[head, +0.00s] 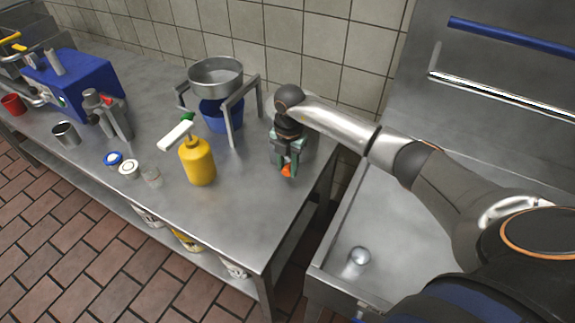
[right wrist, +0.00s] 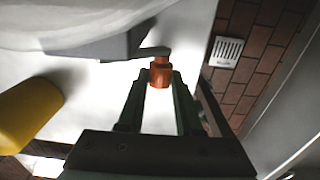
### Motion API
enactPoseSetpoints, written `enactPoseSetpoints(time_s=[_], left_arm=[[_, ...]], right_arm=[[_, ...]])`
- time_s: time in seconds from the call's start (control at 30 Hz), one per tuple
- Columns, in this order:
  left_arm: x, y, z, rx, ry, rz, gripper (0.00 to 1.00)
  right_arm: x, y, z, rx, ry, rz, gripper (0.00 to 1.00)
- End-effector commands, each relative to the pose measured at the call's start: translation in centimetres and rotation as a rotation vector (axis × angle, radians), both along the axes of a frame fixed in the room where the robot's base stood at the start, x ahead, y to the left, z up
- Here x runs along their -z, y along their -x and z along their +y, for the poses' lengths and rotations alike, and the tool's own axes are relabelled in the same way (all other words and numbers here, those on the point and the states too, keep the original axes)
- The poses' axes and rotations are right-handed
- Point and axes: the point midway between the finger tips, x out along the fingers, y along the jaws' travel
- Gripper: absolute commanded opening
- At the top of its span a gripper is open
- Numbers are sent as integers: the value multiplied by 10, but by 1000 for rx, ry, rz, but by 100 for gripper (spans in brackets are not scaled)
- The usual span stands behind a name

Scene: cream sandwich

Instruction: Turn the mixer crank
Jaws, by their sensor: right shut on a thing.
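My right gripper (head: 287,166) is over the right end of the steel table and shut on the orange crank knob (head: 287,171). The right wrist view shows the knob (right wrist: 159,77) between the tips of the two dark green fingers (right wrist: 160,88). A grey crank arm (right wrist: 149,52) runs from the knob to a grey block (right wrist: 120,45) at the upper left, under a large pale rounded shape. In the head view my gripper and wrist hide most of the crank and whatever stands right behind them. My left gripper is not in view.
A yellow pump bottle (head: 198,162) stands left of my gripper. A steel bowl on a stand (head: 216,76) has a blue container (head: 218,116) below it. A blue machine (head: 75,80) and small jars are farther left. The table front (head: 240,215) is clear.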

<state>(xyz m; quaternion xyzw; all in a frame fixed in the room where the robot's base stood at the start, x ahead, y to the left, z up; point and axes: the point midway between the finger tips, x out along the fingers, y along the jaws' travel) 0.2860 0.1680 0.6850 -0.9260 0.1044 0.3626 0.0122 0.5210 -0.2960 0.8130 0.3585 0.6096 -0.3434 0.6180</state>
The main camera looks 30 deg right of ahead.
Motion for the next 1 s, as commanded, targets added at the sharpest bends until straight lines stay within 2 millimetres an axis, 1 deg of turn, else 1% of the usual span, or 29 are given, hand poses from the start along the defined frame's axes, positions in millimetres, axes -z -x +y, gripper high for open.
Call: enactPoseSetpoints(time_s=[0.63,0.77,1.0], left_arm=[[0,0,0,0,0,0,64],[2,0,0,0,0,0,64],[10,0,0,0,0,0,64]], right_arm=[[1,-1,-1,1,-10,-21,0],[4,-1,-1,1,-34,-61,0],[13,-4,0,1,-114,-200,0]])
